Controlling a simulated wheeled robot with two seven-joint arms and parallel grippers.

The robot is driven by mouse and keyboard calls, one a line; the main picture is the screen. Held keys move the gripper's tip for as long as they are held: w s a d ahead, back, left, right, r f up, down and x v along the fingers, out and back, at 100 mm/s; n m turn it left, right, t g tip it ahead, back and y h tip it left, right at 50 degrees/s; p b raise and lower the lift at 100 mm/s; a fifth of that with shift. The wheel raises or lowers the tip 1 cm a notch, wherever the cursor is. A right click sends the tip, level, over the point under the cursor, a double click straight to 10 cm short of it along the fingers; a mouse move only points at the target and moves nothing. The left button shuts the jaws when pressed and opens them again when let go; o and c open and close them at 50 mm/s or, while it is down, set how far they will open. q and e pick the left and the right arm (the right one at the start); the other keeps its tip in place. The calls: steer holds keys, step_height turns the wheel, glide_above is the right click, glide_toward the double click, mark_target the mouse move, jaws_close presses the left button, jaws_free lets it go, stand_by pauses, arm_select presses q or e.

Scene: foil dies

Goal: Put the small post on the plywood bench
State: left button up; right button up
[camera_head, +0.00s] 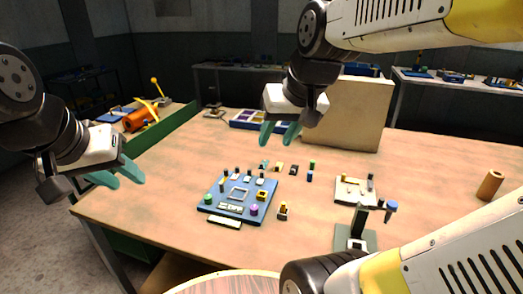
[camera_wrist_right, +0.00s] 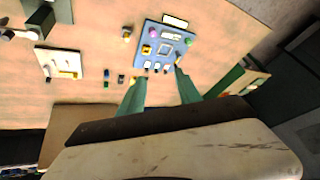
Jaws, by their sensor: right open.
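The plywood bench (camera_head: 310,245) is a broad, light-brown top. A blue board (camera_head: 212,207) lies on it, carrying several small upright posts, a purple round piece (camera_head: 254,210) and a yellow block; I cannot tell which post is the small post. In the right wrist view the blue board (camera_wrist_right: 148,32) lies beyond the fingers. My right gripper (camera_head: 281,133) is open and empty, above the bench behind the board; its spread fingers show in the wrist view (camera_wrist_right: 160,92). My left gripper (camera_head: 117,175) is open and empty near the bench's left edge, away from the board.
Small blocks (camera_head: 310,176) stand behind the board, and a yellow and dark piece (camera_head: 283,211) stands beside it. A pale plate (camera_head: 345,196), a green stand (camera_head: 357,235) and a brown cylinder (camera_head: 490,185) are on the right. An upright tan panel (camera_head: 350,115) stands behind.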

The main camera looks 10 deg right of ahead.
steer(key=shift+n+y, duration=0.3)
steer(key=s, duration=0.1)
steer(key=s+a+f, duration=0.1)
steer(key=s, duration=0.1)
steer(key=s+a+f, duration=0.1)
steer(key=s, duration=0.1)
stand_by(0.8)
